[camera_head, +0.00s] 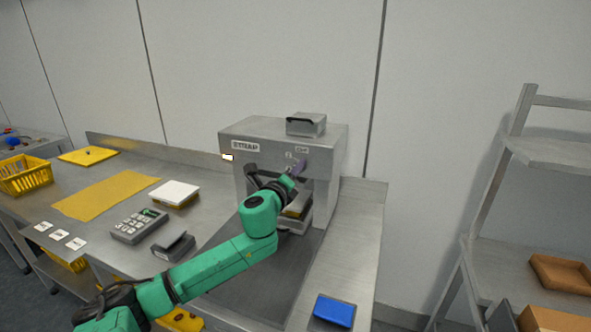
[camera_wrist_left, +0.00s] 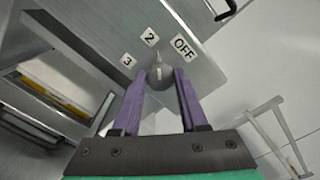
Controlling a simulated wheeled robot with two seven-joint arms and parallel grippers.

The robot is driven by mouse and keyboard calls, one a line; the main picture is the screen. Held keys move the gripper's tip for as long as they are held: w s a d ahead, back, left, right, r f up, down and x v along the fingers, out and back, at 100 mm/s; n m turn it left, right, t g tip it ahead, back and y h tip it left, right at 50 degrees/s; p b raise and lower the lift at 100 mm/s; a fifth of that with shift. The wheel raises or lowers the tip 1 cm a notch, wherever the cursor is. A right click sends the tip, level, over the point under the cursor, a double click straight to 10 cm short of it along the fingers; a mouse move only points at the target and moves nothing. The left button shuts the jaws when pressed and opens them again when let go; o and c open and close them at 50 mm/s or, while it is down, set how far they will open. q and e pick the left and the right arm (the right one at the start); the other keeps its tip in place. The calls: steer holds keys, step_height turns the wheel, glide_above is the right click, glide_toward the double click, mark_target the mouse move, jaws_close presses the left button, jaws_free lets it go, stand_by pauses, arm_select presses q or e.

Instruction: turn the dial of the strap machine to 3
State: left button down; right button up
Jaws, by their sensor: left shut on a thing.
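The strap machine (camera_head: 265,128) is a grey metal housing on the bench with a STRAP label on its front. Its dial (camera_wrist_left: 158,72) is a small grey knob on the front face, beside the labels 3, 2 and OFF. The knob's pointed end is toward the 2. My left gripper (camera_wrist_left: 160,78) has its two purple fingers closed on the dial, one on each side. In the head view my left gripper (camera_head: 298,169) is at the upper right of the machine front and hides the dial. My right gripper is in neither view.
A grey block (camera_head: 306,124) sits on top of the machine. A blue block (camera_head: 334,310) lies at the front right. A shelf rack (camera_head: 520,250) stands at right.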

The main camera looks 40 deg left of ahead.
arm_select(q)
steer(key=n+p, duration=0.1)
steer(key=n, duration=0.5)
steer(key=n+p, duration=0.1)
steer(key=n, duration=0.6)
steer(key=shift+f+n, duration=0.2)
steer(key=shift+n, duration=0.1)
stand_by(0.4)
steer(key=shift+c, duration=2.2)
jaws_free()
